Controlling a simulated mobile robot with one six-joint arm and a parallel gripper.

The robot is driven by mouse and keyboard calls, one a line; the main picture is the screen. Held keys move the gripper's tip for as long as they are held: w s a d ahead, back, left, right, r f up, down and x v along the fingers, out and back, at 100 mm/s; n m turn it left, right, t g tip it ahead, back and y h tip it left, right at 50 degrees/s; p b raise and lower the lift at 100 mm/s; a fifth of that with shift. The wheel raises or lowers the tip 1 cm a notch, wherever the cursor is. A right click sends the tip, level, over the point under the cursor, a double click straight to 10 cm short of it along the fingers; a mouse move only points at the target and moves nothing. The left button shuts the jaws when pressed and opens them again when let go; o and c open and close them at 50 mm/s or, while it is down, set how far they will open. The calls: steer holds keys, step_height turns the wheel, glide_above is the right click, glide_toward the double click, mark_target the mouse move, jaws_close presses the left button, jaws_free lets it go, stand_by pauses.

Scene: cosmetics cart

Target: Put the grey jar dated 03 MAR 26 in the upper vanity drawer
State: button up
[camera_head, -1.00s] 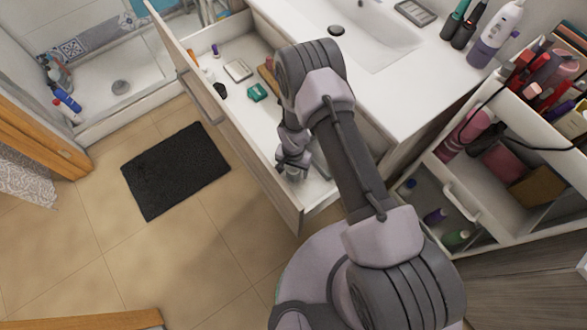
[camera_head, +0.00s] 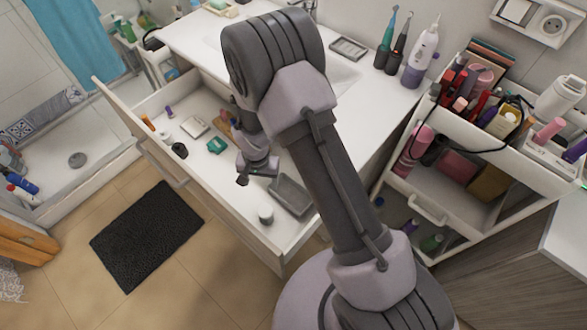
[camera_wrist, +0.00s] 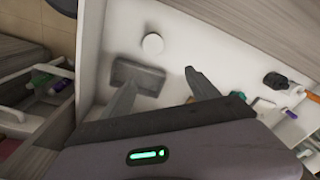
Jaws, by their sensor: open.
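A small round grey jar (camera_head: 266,215) stands on the floor of the open vanity drawer (camera_head: 283,252), near the end closest to me. In the wrist view the jar (camera_wrist: 152,43) shows as a pale disc beyond the fingertips, apart from them. No date can be read on it. My gripper (camera_head: 256,178) is above the drawer, open and empty, to the left of a grey rectangular tray. Its spread fingers (camera_wrist: 160,80) show in the wrist view with nothing between them.
The grey tray (camera_head: 290,194) lies beside the jar. A green item (camera_head: 217,145), a dark round item (camera_head: 180,150) and other small things lie farther along the drawer. The sink counter (camera_head: 385,105) is behind, and a loaded cosmetics cart (camera_head: 460,215) stands right.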

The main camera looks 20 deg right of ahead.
steer(key=s+d+r+t, duration=0.1)
steer(key=s+d+r, duration=0.15)
steer(key=r, duration=1.05)
steer(key=s+d+r+t, duration=0.1)
steer(key=d+r, duration=0.2)
steer(key=r, duration=1.1)
steer(key=s+d+r+t+y, duration=0.1)
steer(key=s+r, duration=0.4)
steer(key=s, duration=0.3)
steer(key=s+d+r+t, duration=0.1)
steer(key=s+r+t, duration=0.1)
steer(key=s+r, duration=0.4)
steer(key=s, duration=0.2)
steer(key=shift+s+d+y, duration=0.2)
steer(key=shift+s+y, duration=0.1)
steer(key=shift+y, duration=0.1)
steer(key=shift+r, duration=0.1)
